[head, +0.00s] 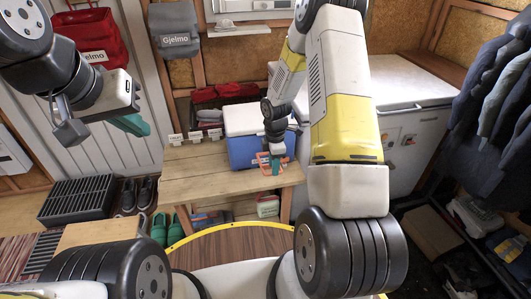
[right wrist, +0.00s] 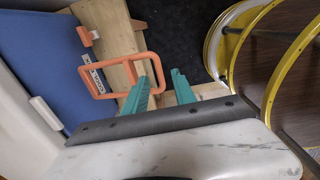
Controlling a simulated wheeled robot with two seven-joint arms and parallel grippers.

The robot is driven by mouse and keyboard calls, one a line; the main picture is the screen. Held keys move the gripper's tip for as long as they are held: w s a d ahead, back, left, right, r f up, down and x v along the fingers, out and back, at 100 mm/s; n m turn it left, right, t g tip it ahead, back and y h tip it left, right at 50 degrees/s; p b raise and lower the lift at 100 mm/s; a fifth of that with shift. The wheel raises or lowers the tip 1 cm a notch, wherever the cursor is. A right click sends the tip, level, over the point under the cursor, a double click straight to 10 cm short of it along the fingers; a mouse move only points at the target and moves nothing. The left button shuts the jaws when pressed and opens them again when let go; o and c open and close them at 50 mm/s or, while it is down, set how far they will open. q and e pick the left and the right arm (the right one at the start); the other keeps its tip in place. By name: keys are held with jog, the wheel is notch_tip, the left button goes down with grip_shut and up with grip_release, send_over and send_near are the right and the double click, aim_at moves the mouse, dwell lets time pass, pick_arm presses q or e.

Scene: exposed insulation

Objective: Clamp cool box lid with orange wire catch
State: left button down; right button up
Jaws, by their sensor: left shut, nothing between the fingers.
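The cool box has a blue body (head: 245,152) and a white lid (head: 252,119) that lies on top, and stands on the wooden bench. Its orange wire catch (head: 265,160) is at the front; in the right wrist view the wire loop (right wrist: 113,67) stands out from the blue wall. My right gripper (head: 277,166) is at the catch. In the right wrist view its teal fingers (right wrist: 160,90) are apart, with the loop's outer end by the gap between them; contact is unclear. My left gripper (head: 133,124) is shut and empty, up at the left, away from the box.
The wooden bench (head: 190,182) has free room left of the box. Red folded cloth (head: 225,91) lies behind it. A white chest (head: 410,120) stands to the right, dark clothes (head: 500,100) hang at far right. Shoes (head: 137,194) and a black crate (head: 75,200) are at lower left.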

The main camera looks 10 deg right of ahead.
jog(key=shift+f, duration=1.15)
jog(key=shift+c, duration=0.2)
grip_shut()
dwell(0.4)
